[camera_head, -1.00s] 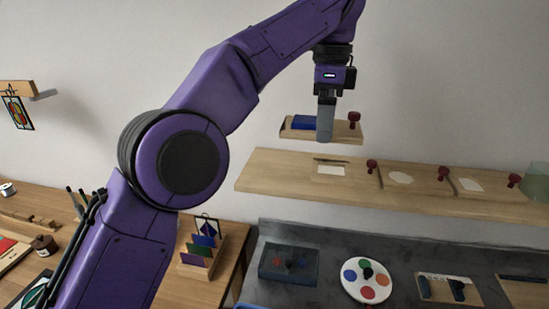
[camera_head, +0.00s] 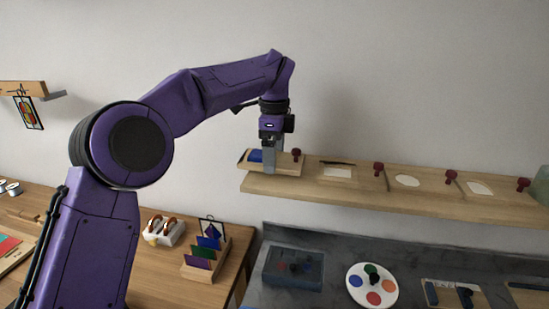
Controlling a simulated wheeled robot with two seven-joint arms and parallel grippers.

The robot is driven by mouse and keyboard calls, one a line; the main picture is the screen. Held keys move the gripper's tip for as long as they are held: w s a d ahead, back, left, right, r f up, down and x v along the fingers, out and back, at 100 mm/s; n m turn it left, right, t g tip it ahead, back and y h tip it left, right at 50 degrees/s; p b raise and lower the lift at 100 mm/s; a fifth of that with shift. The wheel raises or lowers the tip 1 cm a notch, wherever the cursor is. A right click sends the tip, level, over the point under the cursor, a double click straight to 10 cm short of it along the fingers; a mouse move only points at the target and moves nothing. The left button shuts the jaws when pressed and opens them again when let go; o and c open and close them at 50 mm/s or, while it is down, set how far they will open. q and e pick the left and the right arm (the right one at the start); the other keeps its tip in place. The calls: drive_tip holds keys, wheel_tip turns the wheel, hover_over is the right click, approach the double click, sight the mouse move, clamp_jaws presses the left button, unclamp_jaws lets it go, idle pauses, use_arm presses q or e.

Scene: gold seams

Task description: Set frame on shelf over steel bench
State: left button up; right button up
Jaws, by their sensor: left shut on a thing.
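The frame (camera_head: 285,168) is a small flat wooden piece with a blue block and a dark red knob on it. My left gripper (camera_head: 268,160) points down and is shut on the frame from above. The frame is level, at the left end of the wooden wall shelf (camera_head: 345,195), and overlaps that end in the picture. I cannot tell if it touches the shelf top or hangs just above it. The fingers hide the middle of the frame. The steel bench (camera_head: 330,294) is below the shelf. My right gripper is not in view.
The shelf bears several dark red knobs (camera_head: 379,169) and pale plates (camera_head: 407,181) to the right of the frame. On the bench stand a dark box (camera_head: 294,267) and a round white palette (camera_head: 371,303). A wooden table (camera_head: 150,281) with a rack (camera_head: 207,269) is at left.

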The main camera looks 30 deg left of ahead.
use_arm(q)
drive_tip(key=shift+f, duration=0.65)
drive_tip(key=shift+f, duration=0.1)
drive_tip(key=o, duration=0.8)
drive_tip(key=shift+r, duration=0.2)
wheel_tip(320, 180, up, 12)
drive_tip(key=p, duration=0.3)
drive_tip(key=shift+p, duration=0.4)
